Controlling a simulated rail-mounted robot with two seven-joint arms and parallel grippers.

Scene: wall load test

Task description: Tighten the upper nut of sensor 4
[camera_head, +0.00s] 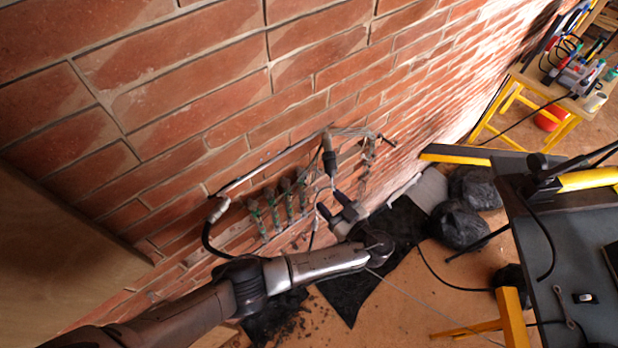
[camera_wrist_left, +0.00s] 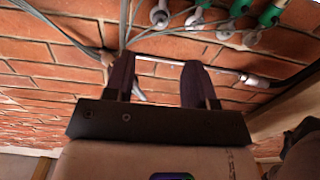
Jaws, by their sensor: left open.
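Several slim sensors with green parts (camera_head: 287,196) stand in a row on the brick wall in the head view. Their grey and green ends also show along the top of the left wrist view (camera_wrist_left: 225,27). I cannot tell which is sensor 4, and its upper nut is too small to make out. My left gripper (camera_head: 332,204) is open, close to the wall and right of the green row. In the left wrist view its two dark fingers (camera_wrist_left: 158,76) stand apart with nothing held between them. My right gripper is not in view.
A metal bar (camera_head: 268,164) with a dark cylindrical piece (camera_head: 329,157) runs along the wall. Grey cables (camera_wrist_left: 60,32) cross the wall. Black bags (camera_head: 459,226) lie on the floor. A dark workbench (camera_head: 575,275) stands at right, and a yellow-legged table (camera_head: 515,97) stands beyond.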

